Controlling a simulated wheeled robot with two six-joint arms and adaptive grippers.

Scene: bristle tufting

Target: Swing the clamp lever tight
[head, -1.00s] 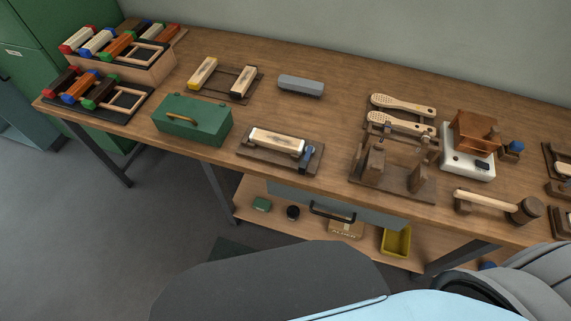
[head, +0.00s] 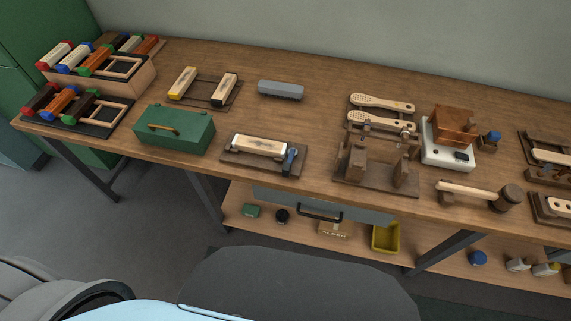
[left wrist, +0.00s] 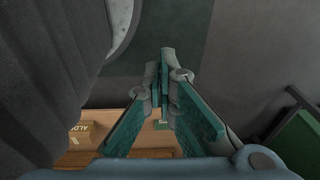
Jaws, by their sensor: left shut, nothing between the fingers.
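The clamp has a dark base board (head: 236,163) near the table's front edge, with a pale wooden block (head: 258,145) lying along it. Its blue lever (head: 290,160) is at the right end of the block, above a dark part. I cannot tell from here how tight the clamp is. My left gripper (left wrist: 166,75) is shut and empty in the left wrist view. It points at the floor and lower shelf, away from the clamp. Neither gripper shows in the head view.
A green box (head: 175,132) is left of the clamp, and a wooden stand (head: 375,180) is right of it. A grey block (head: 281,90) lies behind. Bare tabletop separates them. A drawer (head: 340,207) is below the table edge. The left wrist view shows a cardboard box (left wrist: 80,132).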

